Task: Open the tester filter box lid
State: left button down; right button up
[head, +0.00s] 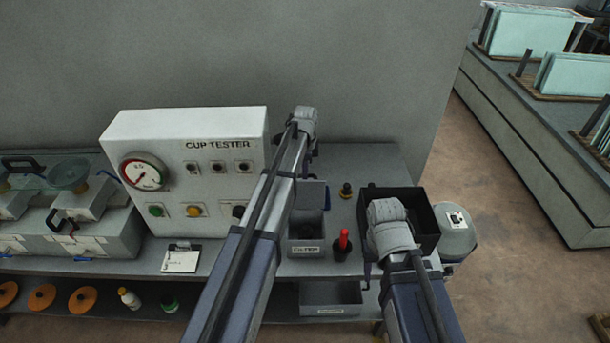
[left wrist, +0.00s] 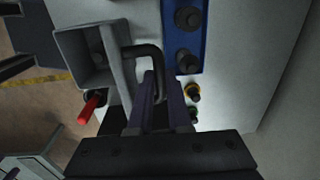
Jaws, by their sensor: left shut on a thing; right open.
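The grey filter box (head: 306,249) with its FILTER label stands on the bench right of the white cup tester (head: 125,130). Its top is open and I see into it; it also shows in the left wrist view (left wrist: 82,38). The lid (head: 312,194) stands raised at the back of the box, partly hidden by my left arm. My left gripper (left wrist: 158,88) is shut on the dark bent lid handle (left wrist: 146,50). My right gripper (head: 372,266) is open, right of the box and near the black bin; its fingers are mostly hidden by its wrist.
A red-handled tool (head: 342,243) stands just right of the filter box. A black bin (head: 425,215) and a grey canister (head: 457,240) are at the bench's right end. A clipboard (head: 181,260) lies left.

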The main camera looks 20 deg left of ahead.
pick_arm(q)
jog(key=shift+w, duration=0.25)
jog(key=c, duration=0.8)
grip_release()
jog(key=shift+c, duration=0.2)
jog(key=shift+s, duration=0.1)
jog(key=r+p, duration=0.7)
jog(key=shift+s+r+p, duration=0.2)
jog(key=shift+r+p, duration=0.2)
jog(key=shift+f, duration=0.1)
